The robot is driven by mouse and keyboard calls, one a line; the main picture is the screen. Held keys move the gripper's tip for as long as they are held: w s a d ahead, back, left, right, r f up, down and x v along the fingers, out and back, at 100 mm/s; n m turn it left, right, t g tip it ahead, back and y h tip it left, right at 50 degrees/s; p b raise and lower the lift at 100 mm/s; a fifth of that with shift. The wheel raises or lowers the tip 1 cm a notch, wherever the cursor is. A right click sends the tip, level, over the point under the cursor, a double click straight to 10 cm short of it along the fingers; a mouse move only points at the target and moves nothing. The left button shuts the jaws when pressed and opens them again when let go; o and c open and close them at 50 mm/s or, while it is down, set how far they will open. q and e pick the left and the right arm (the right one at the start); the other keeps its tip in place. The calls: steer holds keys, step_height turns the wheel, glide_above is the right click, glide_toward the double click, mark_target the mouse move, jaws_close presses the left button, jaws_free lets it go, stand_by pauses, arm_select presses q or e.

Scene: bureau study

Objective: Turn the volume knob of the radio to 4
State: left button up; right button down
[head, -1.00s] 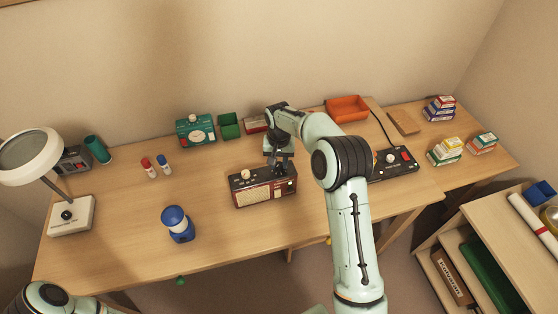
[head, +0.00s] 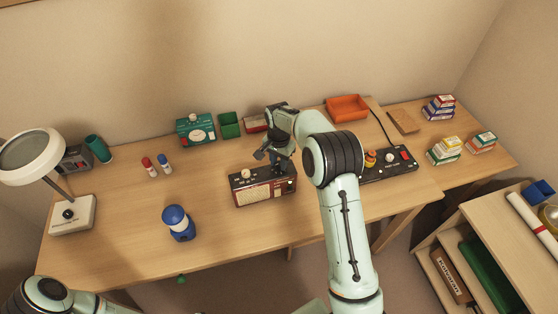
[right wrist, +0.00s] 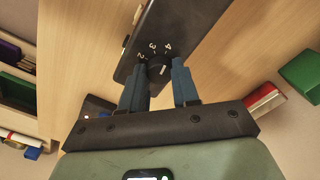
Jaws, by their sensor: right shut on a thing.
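The brown radio (head: 262,191) stands on the desk, with a cream knob (head: 245,174) on the left of its top. My right gripper (head: 277,168) is over the right end of the radio's top. In the right wrist view the radio's dark top (right wrist: 165,22) carries a dial marked 2, 3 and 4 around a dark knob (right wrist: 158,72). The gripper's blue fingers (right wrist: 160,88) are shut on this dark knob. A white pointer line on the knob appears to lie toward the 4; its exact reading is hard to tell. My left gripper is out of view.
A blue lantern-like object (head: 178,223) stands front left of the radio. A black control box (head: 388,164) is to its right, partly behind my arm. A green device (head: 196,129) and an orange tray (head: 347,107) stand at the back.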

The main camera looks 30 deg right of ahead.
mark_target(279, 164)
steer(key=c, duration=0.8)
jaws_free()
step_height(279, 164, up, 13)
steer(key=shift+r+p, duration=0.15)
steer(key=shift+p, duration=0.15)
